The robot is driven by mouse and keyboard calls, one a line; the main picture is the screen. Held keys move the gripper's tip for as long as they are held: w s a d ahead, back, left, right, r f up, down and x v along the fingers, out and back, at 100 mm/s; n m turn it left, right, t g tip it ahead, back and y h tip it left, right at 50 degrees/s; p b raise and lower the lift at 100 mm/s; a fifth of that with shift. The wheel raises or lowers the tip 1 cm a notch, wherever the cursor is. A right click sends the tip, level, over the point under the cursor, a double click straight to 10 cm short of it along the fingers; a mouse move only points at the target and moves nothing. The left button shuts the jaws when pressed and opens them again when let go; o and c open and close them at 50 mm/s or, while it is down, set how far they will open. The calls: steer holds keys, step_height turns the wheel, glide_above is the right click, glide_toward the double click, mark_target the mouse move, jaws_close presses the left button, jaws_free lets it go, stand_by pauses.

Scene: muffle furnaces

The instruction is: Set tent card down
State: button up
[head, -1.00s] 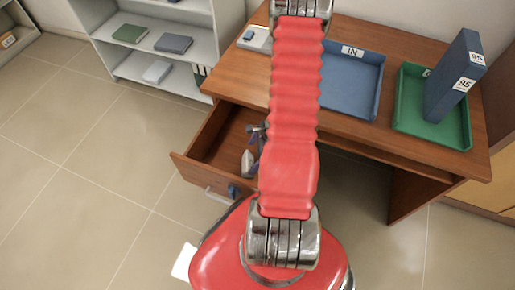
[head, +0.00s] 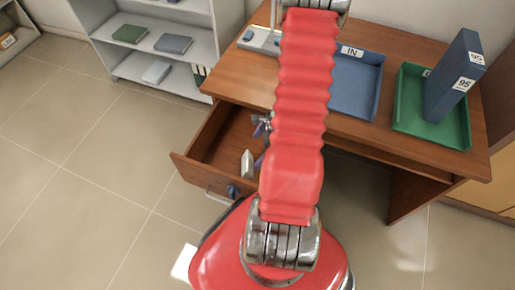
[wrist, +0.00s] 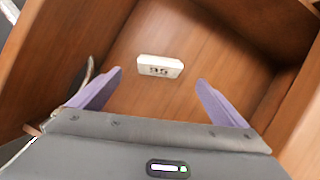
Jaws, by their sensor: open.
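The white tent card (wrist: 160,66), marked 95, rests on the floor of the open wooden drawer (wrist: 190,35). In the head view the tent card (head: 247,163) shows as a small pale peaked shape inside the drawer (head: 205,150), left of my arm. My gripper (wrist: 158,84) is open and empty, its two purple fingers spread wide. In the wrist view the card lies just beyond the fingertips, between their lines and apart from both. In the head view my gripper (head: 262,142) is mostly hidden behind my red arm.
The drawer walls stand close around my gripper. On the desk (head: 350,130) above are a blue IN tray (head: 355,95) and a green tray (head: 435,132) holding a tall blue binder (head: 455,75) labelled 95. A grey shelf (head: 150,60) stands behind left; the floor at left is clear.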

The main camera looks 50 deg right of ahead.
stand_by(0.3)
steer(key=w+a+r+n, duration=0.5)
steer(key=a+r+n, duration=0.2)
steer(key=r, duration=0.4)
steer(key=w+a+r+n, duration=0.4)
steer(key=a+r+n, duration=0.2)
steer(key=r, duration=0.6)
steer(key=s+a+r+n+t+h, duration=0.1)
steer(key=s+a+r+n, duration=0.3)
steer(key=r, duration=0.5)
steer(key=s+a+r+n+t+h, duration=0.1)
steer(key=s+a+r+n+h, duration=0.1)
steer(key=s+a+r+n, duration=0.3)
steer(key=a+r+n, duration=0.3)
steer(key=a+n, duration=0.1)
steer(key=n, duration=0.1)
steer(key=shift+s+a+r+n, duration=0.2)
steer(key=shift+r+n, duration=0.1)
steer(key=shift+r, duration=0.1)
